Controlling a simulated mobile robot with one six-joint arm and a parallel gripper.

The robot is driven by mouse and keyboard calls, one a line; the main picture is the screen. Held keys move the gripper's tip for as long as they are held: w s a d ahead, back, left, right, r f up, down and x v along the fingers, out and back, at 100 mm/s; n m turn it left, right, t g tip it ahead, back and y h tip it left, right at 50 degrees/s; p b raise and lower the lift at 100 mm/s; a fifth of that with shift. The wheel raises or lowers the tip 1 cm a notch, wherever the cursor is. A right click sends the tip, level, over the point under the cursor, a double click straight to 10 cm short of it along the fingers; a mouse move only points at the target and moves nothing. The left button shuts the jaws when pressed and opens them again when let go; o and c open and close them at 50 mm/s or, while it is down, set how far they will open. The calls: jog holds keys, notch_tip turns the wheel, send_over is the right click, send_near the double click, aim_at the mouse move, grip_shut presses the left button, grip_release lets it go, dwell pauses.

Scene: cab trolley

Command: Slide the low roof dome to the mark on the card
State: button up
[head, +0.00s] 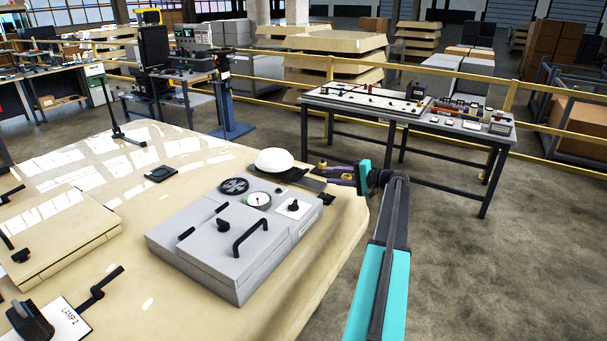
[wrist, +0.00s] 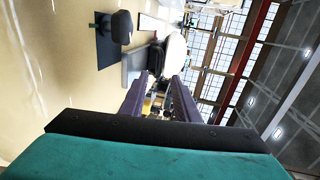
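A gap shows between the fingers (wrist: 163,82), with nothing held. Whether the fingertips touch the dome is not clear. I cannot make out which card bears the mark.
The grey box (head: 220,248) carries a black handle (head: 250,236), dials and a white plate with a knob (head: 293,208). A "LAMP 2" card (head: 68,318) lies at the lower left. A workbench (head: 400,112) stands behind my arm. Open floor lies right.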

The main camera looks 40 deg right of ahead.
aim_at(305, 173)
jog(key=p+x, duration=0.4)
jog(key=x, duration=0.8)
jog(key=shift+p, duration=0.35)
jog(key=shift+x, duration=0.8)
jog(key=shift+f, duration=0.1)
grip_shut()
